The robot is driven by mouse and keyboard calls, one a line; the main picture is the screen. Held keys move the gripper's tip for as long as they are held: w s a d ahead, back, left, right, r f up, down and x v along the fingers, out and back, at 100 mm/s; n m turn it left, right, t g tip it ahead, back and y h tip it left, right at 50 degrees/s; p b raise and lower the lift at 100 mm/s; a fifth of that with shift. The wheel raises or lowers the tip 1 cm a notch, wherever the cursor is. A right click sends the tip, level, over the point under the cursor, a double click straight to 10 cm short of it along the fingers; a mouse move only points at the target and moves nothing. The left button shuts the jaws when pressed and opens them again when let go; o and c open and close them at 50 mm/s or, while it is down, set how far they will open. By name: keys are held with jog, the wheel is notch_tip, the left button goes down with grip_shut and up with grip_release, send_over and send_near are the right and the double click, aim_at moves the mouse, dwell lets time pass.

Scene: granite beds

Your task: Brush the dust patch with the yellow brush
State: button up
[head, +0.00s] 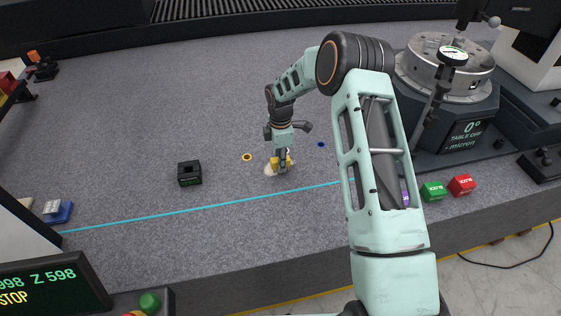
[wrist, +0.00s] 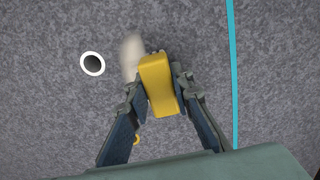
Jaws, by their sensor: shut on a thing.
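The yellow brush (wrist: 158,85) is between the fingers of my gripper (wrist: 160,88), which is shut on it. In the head view the brush (head: 287,160) is partly hidden by my gripper (head: 281,160), low over the granite bed. The pale dust patch (wrist: 131,55) lies beside and partly under the brush in the wrist view. In the head view the patch (head: 269,171) shows around the foot of the brush. I cannot tell whether the bristles touch the granite.
A yellow-ringed hole (head: 247,157) and a blue-ringed hole (head: 321,144) lie either side of my gripper. A black block (head: 189,173) stands to the left. A cyan line (head: 200,208) crosses in front.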

jog(key=shift+w+a+b, duration=0.25)
jog(key=shift+w+b, duration=0.25)
jog(key=shift+w, duration=0.65)
jog(key=shift+s+d+f, duration=0.1)
jog(key=shift+s+d, duration=0.05)
jog(key=shift+s, duration=0.45)
jog(key=shift+s+d, duration=0.1)
jog(key=shift+s, duration=0.45)
jog(key=shift+w+a+f+b, duration=0.15)
jog(key=shift+w+b, duration=0.1)
jog(key=shift+w, duration=0.3)
jog(key=shift+w+a+b, duration=0.1)
jog(key=shift+w+b, duration=0.1)
jog(key=shift+w, duration=0.3)
jog(key=shift+s+d, duration=0.25)
jog(key=shift+s, duration=0.9)
jog(key=shift+w+a+r, duration=0.1)
jog(key=shift+w+a, duration=0.05)
jog(key=shift+w, duration=0.45)
jog(key=shift+w+a+r, duration=0.1)
jog(key=shift+w, duration=0.5)
jog(key=shift+s+d, duration=0.25)
jog(key=shift+s, duration=0.9)
jog(key=shift+r, duration=0.1)
